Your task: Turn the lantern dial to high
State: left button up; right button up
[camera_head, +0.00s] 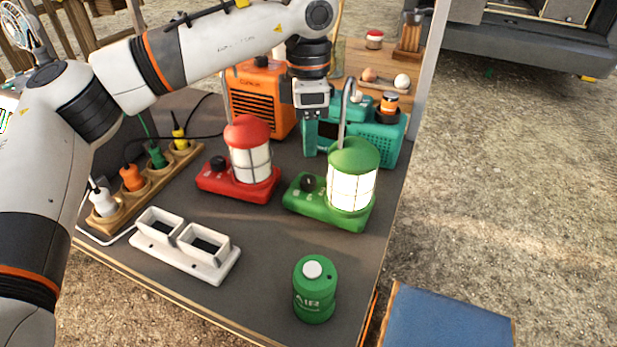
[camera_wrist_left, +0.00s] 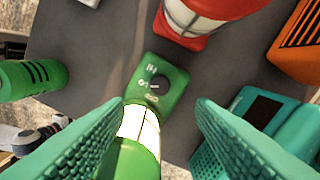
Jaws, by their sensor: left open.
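The green lantern (camera_head: 352,178) stands lit on the grey deck, its black dial (camera_head: 308,182) on the left of its base. The red lantern (camera_head: 248,150) stands to its left, unlit, with its own black dial (camera_head: 217,163). My left gripper (camera_head: 310,148) is above and behind the green lantern's dial, apart from it, pointing down with nothing in its jaws. In the left wrist view its two teal fingers are spread wide (camera_wrist_left: 159,104), with the green lantern's dial (camera_wrist_left: 157,90) between and beyond the tips. Dial markings are too small to read surely. My right gripper is not in view.
An orange heater (camera_head: 262,100) and a teal radio (camera_head: 383,137) stand behind the lanterns. A plug board (camera_head: 150,187) is at left, a white double holder (camera_head: 185,260) in front. A green air canister (camera_head: 314,290) stands near the front edge. Deck between is clear.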

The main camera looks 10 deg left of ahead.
aim_at(309, 178)
pick_arm(q)
notch_tip(309, 178, down, 10)
jog(key=shift+r+b, duration=0.15)
jog(key=shift+b, duration=0.45)
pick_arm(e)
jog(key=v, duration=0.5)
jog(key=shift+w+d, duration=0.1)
pick_arm(q)
jog(key=c, duration=1)
jog(key=m, duration=0.5)
jog(key=shift+m+p, duration=0.3)
jog(key=shift+m, duration=0.1)
jog(key=m, duration=0.4)
jog(key=shift+m, duration=0.3)
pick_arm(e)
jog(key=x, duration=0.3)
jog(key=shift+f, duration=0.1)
